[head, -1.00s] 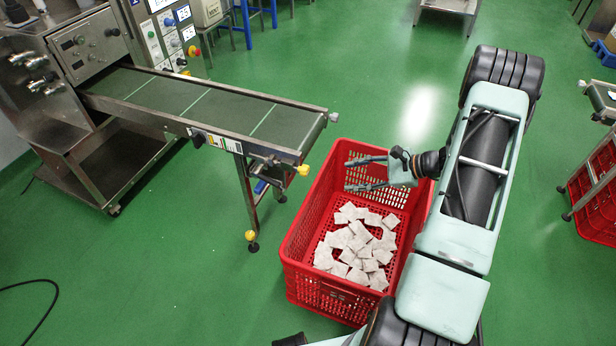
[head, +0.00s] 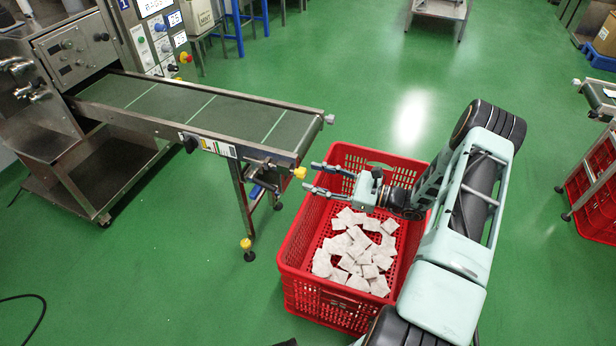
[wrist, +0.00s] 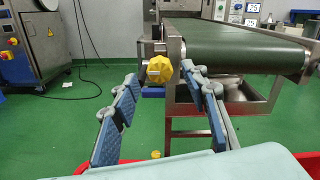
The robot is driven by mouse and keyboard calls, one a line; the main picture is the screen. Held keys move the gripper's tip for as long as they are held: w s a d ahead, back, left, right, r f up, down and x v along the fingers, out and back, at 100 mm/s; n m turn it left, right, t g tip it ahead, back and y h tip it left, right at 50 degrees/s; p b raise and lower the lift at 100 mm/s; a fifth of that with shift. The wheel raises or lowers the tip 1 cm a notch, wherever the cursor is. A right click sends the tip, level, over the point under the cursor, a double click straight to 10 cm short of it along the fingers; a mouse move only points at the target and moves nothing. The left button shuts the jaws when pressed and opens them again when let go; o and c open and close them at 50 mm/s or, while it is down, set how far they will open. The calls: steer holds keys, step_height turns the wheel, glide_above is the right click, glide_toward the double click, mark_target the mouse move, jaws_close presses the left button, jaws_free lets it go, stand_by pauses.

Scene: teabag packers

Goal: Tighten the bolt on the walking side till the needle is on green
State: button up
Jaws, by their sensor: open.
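A yellow knob-shaped bolt head (head: 299,172) sticks out at the near end corner of the conveyor (head: 250,125). In the wrist view the yellow bolt head (wrist: 159,69) sits just beyond and between my fingertips, apart from them. My gripper (head: 309,177) is open and empty, its two fingers pointing left at the bolt; in the wrist view my gripper (wrist: 158,85) frames it. A second yellow knob (head: 246,243) is low on the conveyor leg. A gauge needle with a green zone cannot be made out.
A red crate (head: 310,290) with several teabags (head: 355,250) stands under my gripper, beside the conveyor end. A steel machine with panels (head: 70,55) is at the left. Green floor is free beyond the crate.

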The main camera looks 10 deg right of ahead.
mark_target(302, 174)
steer(key=shift+x, duration=1.35)
steer(key=shift+c, duration=0.6)
jaws_close()
